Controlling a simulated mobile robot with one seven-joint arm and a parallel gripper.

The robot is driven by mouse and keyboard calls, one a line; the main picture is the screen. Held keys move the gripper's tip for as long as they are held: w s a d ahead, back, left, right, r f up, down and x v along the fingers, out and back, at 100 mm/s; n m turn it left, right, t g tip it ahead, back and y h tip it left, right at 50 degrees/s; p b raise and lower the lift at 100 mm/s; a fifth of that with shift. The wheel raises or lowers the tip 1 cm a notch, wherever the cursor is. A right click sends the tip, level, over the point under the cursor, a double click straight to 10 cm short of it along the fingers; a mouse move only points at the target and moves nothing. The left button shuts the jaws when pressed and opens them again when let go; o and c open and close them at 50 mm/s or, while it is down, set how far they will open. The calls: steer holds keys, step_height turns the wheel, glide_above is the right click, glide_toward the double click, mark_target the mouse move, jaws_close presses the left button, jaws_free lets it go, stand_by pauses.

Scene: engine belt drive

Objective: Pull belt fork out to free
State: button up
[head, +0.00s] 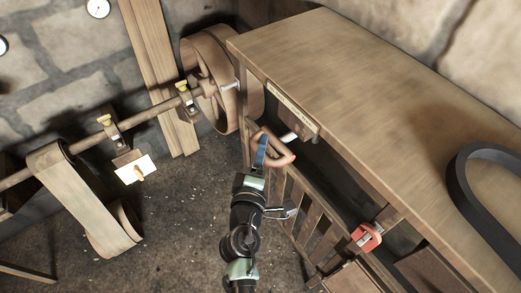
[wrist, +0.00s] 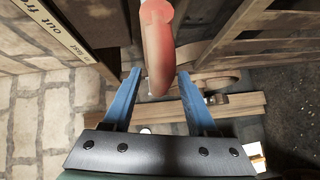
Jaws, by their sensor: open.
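The belt fork's handle (head: 278,148) is a reddish-brown rounded grip on a light rod, just under the front edge of the bench at its left end. In the wrist view, the handle (wrist: 157,45) points down the picture between my two blue fingers. My gripper (head: 262,148) is at the handle in the head view. In the wrist view, my gripper (wrist: 158,74) is open, with a gap showing on each side of the handle. The rest of the fork is hidden under the bench.
A label strip (head: 291,106) with lettering runs along the bench edge; it also shows in the wrist view (wrist: 60,32). The wooden bench (head: 370,75) overhangs slatted wood. A pulley wheel (head: 213,75), shaft and belt (head: 85,195) stand left. A red handle (head: 366,237) is lower right.

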jaws_close()
stand_by(0.3)
stand_by(1.1)
